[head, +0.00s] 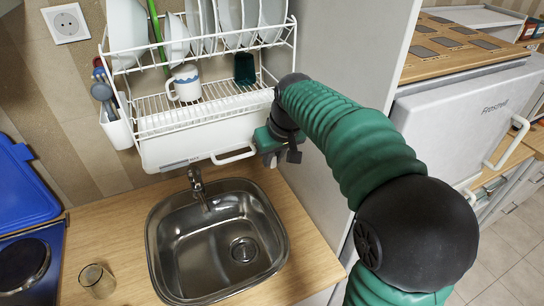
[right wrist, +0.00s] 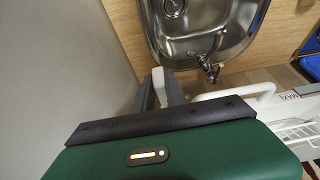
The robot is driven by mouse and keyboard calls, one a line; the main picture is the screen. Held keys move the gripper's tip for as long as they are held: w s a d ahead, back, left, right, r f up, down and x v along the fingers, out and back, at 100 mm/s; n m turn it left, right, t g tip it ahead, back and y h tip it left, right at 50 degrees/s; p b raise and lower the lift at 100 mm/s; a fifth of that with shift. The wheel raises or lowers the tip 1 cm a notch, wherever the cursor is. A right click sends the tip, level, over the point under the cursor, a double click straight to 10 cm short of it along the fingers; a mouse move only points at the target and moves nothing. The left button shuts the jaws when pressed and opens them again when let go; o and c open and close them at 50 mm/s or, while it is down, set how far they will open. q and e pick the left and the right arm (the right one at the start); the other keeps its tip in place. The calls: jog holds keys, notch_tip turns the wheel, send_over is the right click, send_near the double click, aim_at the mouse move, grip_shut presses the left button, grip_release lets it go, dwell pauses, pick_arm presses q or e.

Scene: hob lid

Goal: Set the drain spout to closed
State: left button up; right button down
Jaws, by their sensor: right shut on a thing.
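The white dish rack with its drip tray (head: 180,151) hangs on the wall above the sink. My right gripper (head: 271,158) is at the right end of the tray, below its front edge. In the right wrist view, its fingers (right wrist: 161,92) are shut on a small pale piece (right wrist: 158,77), which looks like the drain spout. Most of that piece is hidden between the fingers, so I cannot tell its setting. In the head view it is hidden by the gripper. My left gripper is not in view.
A white handle (head: 234,155) on the tray is just left of the gripper. The sink (head: 216,240) and faucet (head: 197,181) lie below. A tall grey panel (head: 345,60) stands close on the right. A glass (head: 97,280) stands on the counter at left.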

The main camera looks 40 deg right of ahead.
jog(key=shift+d+r, duration=0.1)
jog(key=shift+w+d+n+y+p, duration=0.1)
jog(key=shift+d+n+y+p, duration=0.55)
jog(key=shift+n, duration=1.15)
jog(key=shift+d+n+y+p, duration=0.2)
jog(key=shift+d+n+y, duration=0.7)
jog(key=shift+n, duration=0.9)
jog(key=shift+d, duration=0.15)
jog(key=c, duration=1.4)
grip_release()
jog(key=shift+o, duration=0.2)
jog(key=shift+h, duration=0.25)
